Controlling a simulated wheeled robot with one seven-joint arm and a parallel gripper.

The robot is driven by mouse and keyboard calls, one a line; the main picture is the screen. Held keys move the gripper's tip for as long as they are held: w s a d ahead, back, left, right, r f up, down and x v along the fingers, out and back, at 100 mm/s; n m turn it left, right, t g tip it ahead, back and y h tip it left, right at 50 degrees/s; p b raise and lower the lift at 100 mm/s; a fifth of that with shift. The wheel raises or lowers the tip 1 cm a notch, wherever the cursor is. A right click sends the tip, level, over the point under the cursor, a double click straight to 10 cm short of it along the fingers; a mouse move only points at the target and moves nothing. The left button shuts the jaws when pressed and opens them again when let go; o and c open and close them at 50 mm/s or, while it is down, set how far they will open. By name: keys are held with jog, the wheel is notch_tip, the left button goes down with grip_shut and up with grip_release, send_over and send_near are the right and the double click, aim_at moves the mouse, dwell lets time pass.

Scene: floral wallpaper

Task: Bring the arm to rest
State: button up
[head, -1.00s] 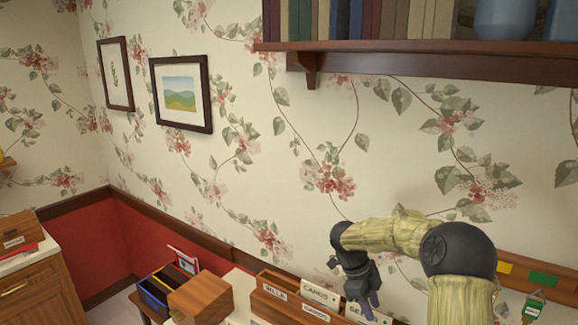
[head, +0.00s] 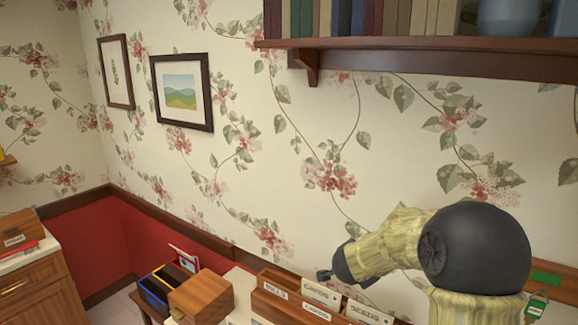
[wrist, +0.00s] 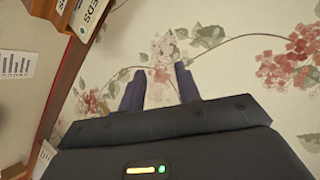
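My arm (head: 400,240), yellow and wood-grained with black joints, is at the lower right of the head view, in front of the wallpapered wall. Its far end, with my gripper, points away and is mostly hidden behind the dark wrist; only a small dark part shows at its left. In the wrist view my gripper (wrist: 160,70) has two dark fingers set apart with only wallpaper between them. It is open and empty, and touches nothing that I can see.
A wooden organizer (head: 283,312) with labelled cards stands below the arm, beside a wooden box (head: 201,297). A shelf (head: 420,60) with books juts out above. Two framed pictures (head: 181,92) hang at left. A green tag (head: 535,306) hangs at right.

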jog(key=s+a+f+n+g+y, duration=0.1)
jog(key=s+n, duration=0.3)
jog(key=s, duration=0.5)
jog(key=s+a+f+n+g+y, duration=0.1)
jog(key=s+f+n+g+y, duration=0.1)
jog(key=s+n, duration=0.3)
jog(key=s+a+f+n+g+y, duration=0.1)
jog(key=s+f+n+g, duration=0.3)
jog(key=s, duration=1)
jog(key=shift+a+n, duration=0.3)
jog(key=shift+a, duration=0.1)
